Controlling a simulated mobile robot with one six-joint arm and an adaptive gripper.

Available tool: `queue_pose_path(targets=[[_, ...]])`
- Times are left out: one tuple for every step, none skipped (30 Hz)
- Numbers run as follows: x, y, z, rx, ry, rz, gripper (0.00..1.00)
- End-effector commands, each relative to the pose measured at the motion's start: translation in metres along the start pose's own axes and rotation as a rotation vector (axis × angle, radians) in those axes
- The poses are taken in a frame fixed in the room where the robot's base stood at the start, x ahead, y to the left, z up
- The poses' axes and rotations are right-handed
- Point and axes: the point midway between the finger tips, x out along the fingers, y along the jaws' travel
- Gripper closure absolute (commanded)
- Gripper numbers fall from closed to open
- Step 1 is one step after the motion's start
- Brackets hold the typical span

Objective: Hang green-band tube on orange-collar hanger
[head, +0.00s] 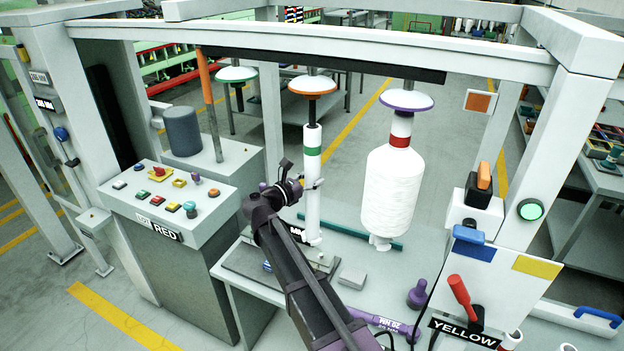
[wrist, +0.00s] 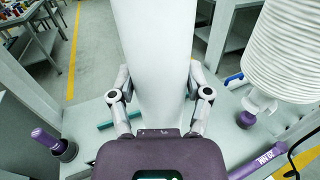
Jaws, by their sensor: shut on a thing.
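The green-band tube (head: 312,190) is a slim white tube with a green band near its top. It stands upright under the orange-collar hanger (head: 312,86), whose dark stem meets the tube's top in the head view; whether it is inside the tube I cannot tell. My gripper (head: 303,186) is shut on the tube's side below the band. In the wrist view my gripper (wrist: 161,92) has a finger on each side of the white tube (wrist: 155,45). The tube's top end is out of the wrist view.
A white yarn bobbin (head: 392,190) with a red band hangs from the purple-collar hanger (head: 406,100), close to the right. A green-collar hanger (head: 237,74) to the left is empty. A green rod (head: 350,231), grey block (head: 352,278) and purple tool (head: 380,322) lie on the bench below.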

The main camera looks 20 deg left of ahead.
Motion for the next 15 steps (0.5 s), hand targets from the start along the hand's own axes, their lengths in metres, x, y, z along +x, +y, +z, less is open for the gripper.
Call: queue_pose_path(targets=[[0.0001, 0.0, 0.0002, 0.0, -0.001, 0.0, 0.98], [0.0001, -0.0001, 0.0002, 0.0, -0.001, 0.0, 0.98], [0.0001, -0.0001, 0.0002, 0.0, -0.001, 0.0, 0.98], [0.0001, -0.0001, 0.0002, 0.0, -0.001, 0.0, 0.98], [0.0001, -0.0001, 0.0002, 0.0, -0.001, 0.0, 0.98], [0.0001, -0.0001, 0.0004, 0.0, -0.001, 0.0, 0.98], [0.0002, -0.0001, 0.0007, 0.0, -0.001, 0.0, 0.98], [0.0002, -0.0001, 0.0011, 0.0, -0.001, 0.0, 0.98], [0.0006, -0.0004, 0.0019, 0.0, -0.001, -0.001, 0.98], [0.0009, -0.0006, 0.0027, 0.0, -0.001, -0.001, 0.98], [0.001, -0.0005, 0.0035, 0.0, -0.001, -0.001, 0.98], [0.001, -0.0006, 0.0049, 0.0, -0.001, -0.001, 0.98], [0.001, -0.0006, 0.006, 0.0, -0.001, -0.001, 0.98], [0.001, -0.0006, 0.0071, 0.0, -0.001, -0.001, 0.98], [0.001, -0.0006, 0.0087, 0.0, -0.001, -0.001, 0.98]])
